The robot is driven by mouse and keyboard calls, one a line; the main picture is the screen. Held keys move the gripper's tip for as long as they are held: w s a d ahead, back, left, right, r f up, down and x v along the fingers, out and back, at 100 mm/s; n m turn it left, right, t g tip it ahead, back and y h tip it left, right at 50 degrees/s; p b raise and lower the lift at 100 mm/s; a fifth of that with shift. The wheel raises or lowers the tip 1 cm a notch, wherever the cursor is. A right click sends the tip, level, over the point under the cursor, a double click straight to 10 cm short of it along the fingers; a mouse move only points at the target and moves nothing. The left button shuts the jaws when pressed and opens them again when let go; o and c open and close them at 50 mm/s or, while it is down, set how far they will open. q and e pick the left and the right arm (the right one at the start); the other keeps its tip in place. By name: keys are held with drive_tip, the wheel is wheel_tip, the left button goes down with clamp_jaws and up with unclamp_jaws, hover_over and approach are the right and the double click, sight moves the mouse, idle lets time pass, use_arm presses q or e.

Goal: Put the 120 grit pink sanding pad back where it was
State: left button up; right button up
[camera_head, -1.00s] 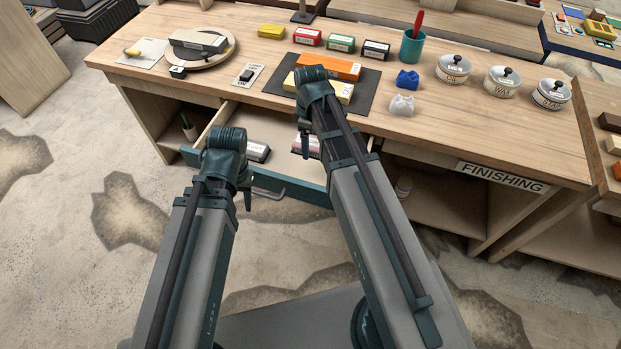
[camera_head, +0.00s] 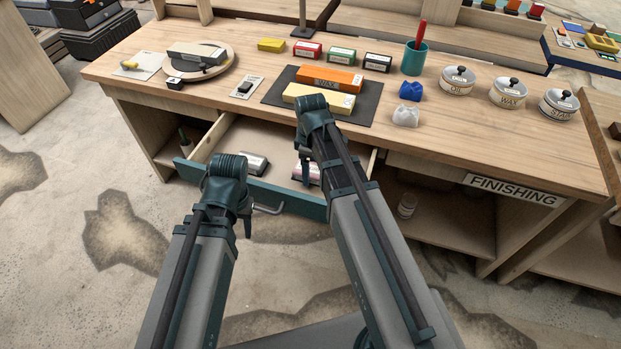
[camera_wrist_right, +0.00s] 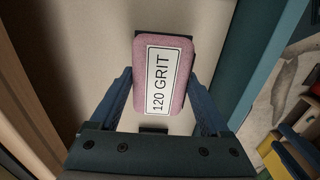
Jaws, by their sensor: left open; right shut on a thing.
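The pink sanding pad (camera_wrist_right: 160,75), labelled 120 GRIT, is between the fingers of my right gripper (camera_wrist_right: 165,100) in the right wrist view. In the head view, my right gripper (camera_head: 305,172) is down in the open drawer (camera_head: 290,202), shut on the pink pad (camera_head: 315,174). The arm partly hides the pad there. Whether the pad touches the drawer floor is unclear. A second pad (camera_head: 254,163), dark with a pale label, lies to its left in the drawer. My left gripper (camera_head: 246,225) is open and empty near the drawer handle (camera_head: 268,210); its fingertips are mostly hidden.
The bench top above the drawer holds an orange block (camera_head: 330,79), a cream block (camera_head: 320,98) on a dark mat (camera_head: 367,101), a teal cup (camera_head: 414,58) and several tins. The drawer floor between the pads is clear. Open shelves lie below the bench.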

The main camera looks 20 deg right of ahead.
drive_tip(key=shift+f+b, duration=1.35)
drive_tip(key=shift+f, duration=0.3)
drive_tip(key=shift+f, duration=0.2)
drive_tip(key=o, duration=1)
drive_tip(key=shift+r, duration=0.25)
